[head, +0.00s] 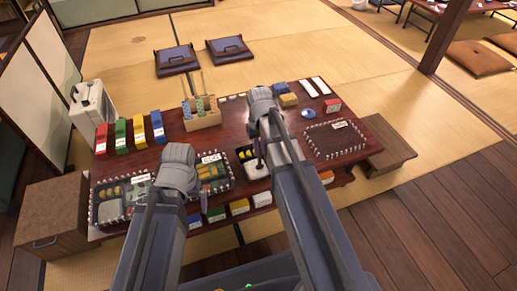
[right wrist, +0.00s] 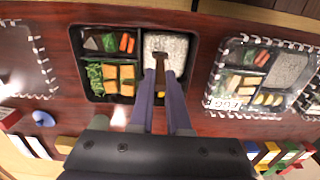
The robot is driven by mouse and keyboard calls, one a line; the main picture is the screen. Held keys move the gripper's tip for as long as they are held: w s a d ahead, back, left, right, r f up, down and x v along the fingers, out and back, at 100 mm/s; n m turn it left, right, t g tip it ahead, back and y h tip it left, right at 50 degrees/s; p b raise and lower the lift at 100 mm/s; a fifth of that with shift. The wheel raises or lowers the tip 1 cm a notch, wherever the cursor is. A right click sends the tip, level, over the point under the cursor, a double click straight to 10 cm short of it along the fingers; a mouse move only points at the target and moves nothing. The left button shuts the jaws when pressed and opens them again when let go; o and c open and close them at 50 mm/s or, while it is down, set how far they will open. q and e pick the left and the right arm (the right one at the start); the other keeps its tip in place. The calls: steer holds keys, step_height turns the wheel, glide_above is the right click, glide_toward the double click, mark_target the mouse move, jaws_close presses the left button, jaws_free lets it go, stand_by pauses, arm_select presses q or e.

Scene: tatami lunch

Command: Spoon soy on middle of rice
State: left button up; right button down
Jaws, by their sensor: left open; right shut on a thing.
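My right gripper (right wrist: 160,82) is shut on a small brown spoon (right wrist: 160,60). The spoon's end is over the lower-middle part of the white, dark-specked rice (right wrist: 170,45); contact cannot be told. In the head view my right gripper (head: 261,150) is above this tray, which is partly hidden by my arm. My left gripper (head: 180,168) is over the left packed lunch, with its fingers mostly hidden. A small blue dish (head: 309,113) stands at right; its contents are unclear.
Other tray foods include carrots and yellow blocks (right wrist: 118,82). A wooden rack (head: 203,120) and coloured boxes (head: 138,133) stand behind on the dark table.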

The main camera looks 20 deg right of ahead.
steer(key=shift+d, duration=0.1)
steer(key=shift+d, duration=1)
steer(key=shift+w+d, duration=0.1)
steer(key=shift+w, duration=0.15)
steer(key=shift+w+a, duration=0.2)
steer(key=shift+w, duration=0.15)
stand_by(0.3)
steer(key=shift+a, duration=0.1)
steer(key=shift+s+a, duration=0.15)
steer(key=shift+a, duration=0.85)
steer(key=shift+a, duration=0.15)
steer(key=shift+a, duration=0.95)
